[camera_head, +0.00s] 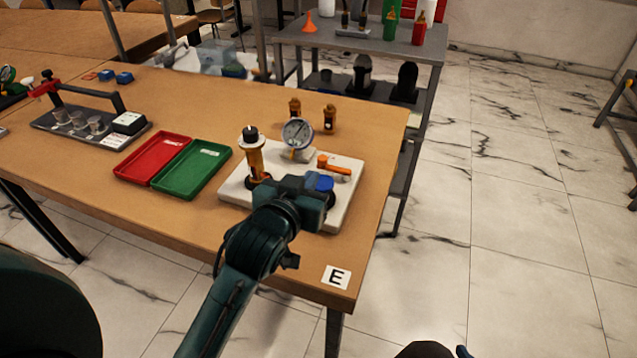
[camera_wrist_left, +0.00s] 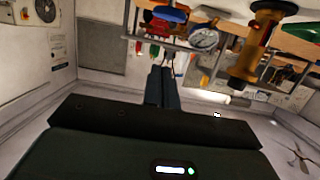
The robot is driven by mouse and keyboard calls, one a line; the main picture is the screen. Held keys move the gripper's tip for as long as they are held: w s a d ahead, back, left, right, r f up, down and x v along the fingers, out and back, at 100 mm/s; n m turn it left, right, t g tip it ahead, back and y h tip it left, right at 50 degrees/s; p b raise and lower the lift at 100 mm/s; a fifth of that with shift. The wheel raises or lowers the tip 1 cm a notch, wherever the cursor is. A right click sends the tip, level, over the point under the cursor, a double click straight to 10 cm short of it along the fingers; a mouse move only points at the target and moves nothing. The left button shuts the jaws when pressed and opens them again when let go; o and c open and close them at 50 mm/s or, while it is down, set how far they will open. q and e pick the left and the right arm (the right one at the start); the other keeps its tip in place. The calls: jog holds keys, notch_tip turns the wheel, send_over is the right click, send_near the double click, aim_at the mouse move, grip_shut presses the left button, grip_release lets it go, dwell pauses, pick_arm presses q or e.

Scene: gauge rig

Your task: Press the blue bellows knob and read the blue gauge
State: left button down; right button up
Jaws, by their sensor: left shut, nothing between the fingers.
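The blue bellows knob (camera_head: 325,183) is a round blue cap near the right side of a white base plate (camera_head: 344,206). It also shows in the left wrist view (camera_wrist_left: 171,14), at the top. My left gripper (camera_wrist_left: 165,70) is shut and empty. In the head view its wrist is beside the knob and its fingers are hidden; I cannot tell whether they touch it.
A brass column (camera_head: 254,162) with a black top and an orange-handled lever (camera_head: 334,168) share the plate. Red (camera_head: 143,166) and green (camera_head: 188,175) trays lie to the left. Two small brass fittings (camera_head: 329,118) stand behind. The front table edge bears an E label (camera_head: 336,277).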

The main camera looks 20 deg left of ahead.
pick_arm(q)
send_over(318, 185)
jog(key=s, duration=0.1)
jog(key=shift+s+d+f, duration=0.15)
jog(key=shift+d+f, duration=0.15)
jog(key=shift+f, duration=0.35)
jog(key=f, duration=0.3)
jog(key=shift+s+b, duration=0.2)
jog(key=shift+b, duration=0.2)
jog(key=shift+f, duration=0.55)
jog(key=shift+f+b, duration=0.4)
jog(key=shift+f, duration=0.95)
jog(key=shift+r, duration=0.1)
